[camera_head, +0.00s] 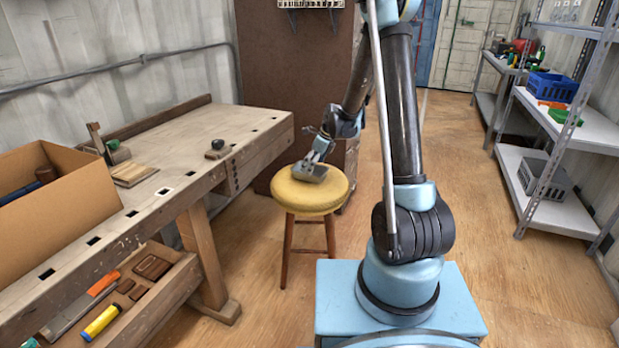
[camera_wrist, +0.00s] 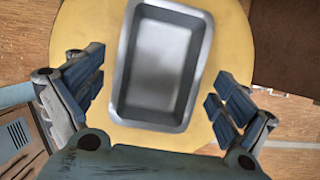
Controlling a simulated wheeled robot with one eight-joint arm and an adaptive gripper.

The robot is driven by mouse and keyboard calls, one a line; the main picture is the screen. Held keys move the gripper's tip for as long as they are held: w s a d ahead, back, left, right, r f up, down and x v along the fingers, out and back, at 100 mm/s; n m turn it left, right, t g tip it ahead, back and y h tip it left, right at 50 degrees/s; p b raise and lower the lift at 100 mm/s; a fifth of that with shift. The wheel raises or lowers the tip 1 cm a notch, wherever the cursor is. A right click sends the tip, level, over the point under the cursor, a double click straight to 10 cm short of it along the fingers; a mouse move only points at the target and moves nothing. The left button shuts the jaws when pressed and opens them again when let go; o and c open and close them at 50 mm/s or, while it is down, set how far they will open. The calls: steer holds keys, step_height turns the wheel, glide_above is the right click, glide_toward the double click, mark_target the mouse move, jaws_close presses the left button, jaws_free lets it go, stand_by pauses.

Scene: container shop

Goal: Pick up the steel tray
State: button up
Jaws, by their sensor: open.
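The steel tray (camera_wrist: 163,65) is a grey, empty, rectangular tray with a raised rim. It lies on the yellow seat of a round wooden stool (camera_head: 311,199). In the head view the tray (camera_head: 312,176) shows small on the seat, partly covered by my gripper. My gripper (camera_wrist: 157,90) is open, with one blue-padded finger on each side of the tray. A strip of yellow seat shows between each finger and the tray, so neither appears to touch it. In the head view my gripper (camera_head: 314,163) is low over the seat.
A wooden workbench (camera_head: 190,139) with a cardboard box (camera_head: 70,200) stands at left. Metal shelves (camera_head: 585,133) with a blue crate (camera_head: 552,87) and a grey crate (camera_head: 545,175) stand at right. A brown cabinet (camera_head: 295,75) is behind the stool. Floor between stool and shelves is clear.

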steer(key=shift+x, duration=1.75)
steer(key=shift+w, duration=0.1)
steer(key=c, duration=1.3)
